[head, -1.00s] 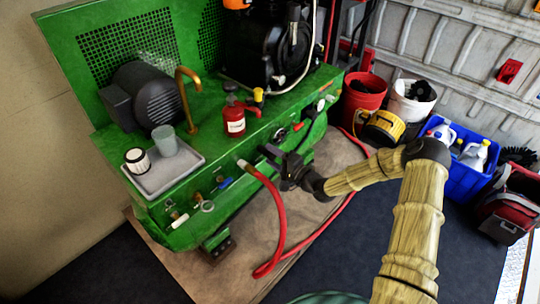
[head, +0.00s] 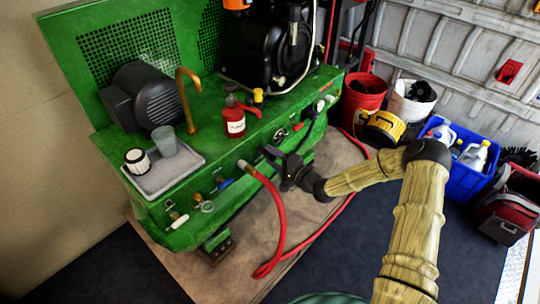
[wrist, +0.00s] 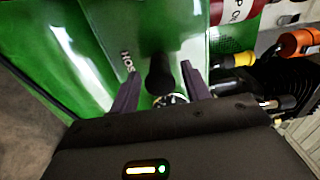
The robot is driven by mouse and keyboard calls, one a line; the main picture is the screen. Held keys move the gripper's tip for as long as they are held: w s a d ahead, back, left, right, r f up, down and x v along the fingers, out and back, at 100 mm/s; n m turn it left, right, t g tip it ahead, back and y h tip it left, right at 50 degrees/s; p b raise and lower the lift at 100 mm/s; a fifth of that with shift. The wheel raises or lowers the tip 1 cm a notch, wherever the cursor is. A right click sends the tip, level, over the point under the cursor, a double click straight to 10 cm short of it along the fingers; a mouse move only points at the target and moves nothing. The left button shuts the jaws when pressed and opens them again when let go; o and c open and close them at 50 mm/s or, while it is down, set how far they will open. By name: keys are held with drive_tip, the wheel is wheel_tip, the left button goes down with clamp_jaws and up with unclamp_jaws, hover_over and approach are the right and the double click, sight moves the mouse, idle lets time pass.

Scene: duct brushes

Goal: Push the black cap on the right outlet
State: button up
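A black cap (wrist: 160,72) shows in the wrist view as a short dark cylinder between my two fingers, with a visible gap on each side. A bit of bright metal (wrist: 172,99) shows just below it, partly hidden by my gripper's body. I cannot tell whether the cap is seated on the outlet. My gripper (wrist: 158,82) is open, its fingers pointing at the green panel. In the head view my gripper (head: 272,153) is close to the front of the green bench (head: 150,205), right of the outlet with the red hose. It hides the right outlet there.
The red hose (head: 280,215) loops from the bench front down to the floor mat. A red bottle (head: 235,125), a brass spout (head: 186,85) and a grey tray (head: 160,182) are on the bench. Buckets (head: 365,92) and a blue crate (head: 465,180) stand at the right.

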sight(274, 158)
clamp_jaws()
drive_tip(key=shift+d, duration=0.1)
drive_tip(key=shift+p+v, duration=0.6)
drive_tip(key=shift+v, duration=2.35)
drive_tip(key=s+d+f+m+t+h, duration=0.1)
drive_tip(key=d+f+m+t+h, duration=0.6)
drive_tip(key=d+h, duration=0.7)
wheel_tip(274, 158, down, 3)
drive_tip(key=m, duration=0.3)
drive_tip(key=shift+s+d, duration=0.25)
drive_tip(key=shift+r, duration=0.1)
